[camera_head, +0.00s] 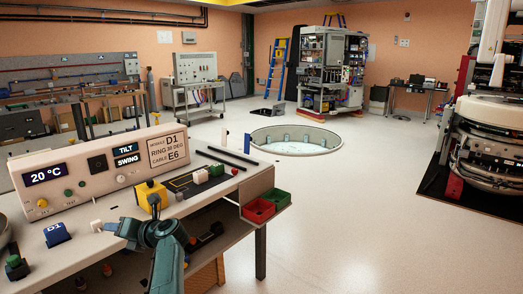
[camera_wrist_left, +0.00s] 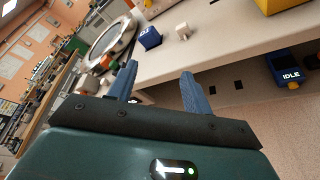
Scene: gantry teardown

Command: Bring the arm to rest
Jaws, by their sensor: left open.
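My left arm, teal, comes up from the bottom of the head view, its left gripper (camera_head: 112,231) at the front edge of the workbench (camera_head: 85,268). In the left wrist view the two blue fingers of the gripper (camera_wrist_left: 160,88) stand apart with nothing between them. A blue block marked D1 (camera_head: 57,234) and a small white block (camera_head: 97,226) are on the bench beyond the fingers. They also show in the wrist view as the blue block (camera_wrist_left: 150,38) and white block (camera_wrist_left: 183,31). My right gripper is in neither view.
A control box (camera_head: 88,172) with displays stands on the bench, near a yellow block (camera_head: 151,194). Red (camera_head: 258,210) and green (camera_head: 278,198) bins hang at the bench's right end. A blue device reading IDLE (camera_wrist_left: 292,70) sits below the bench top. Open floor (camera_head: 370,230) lies right.

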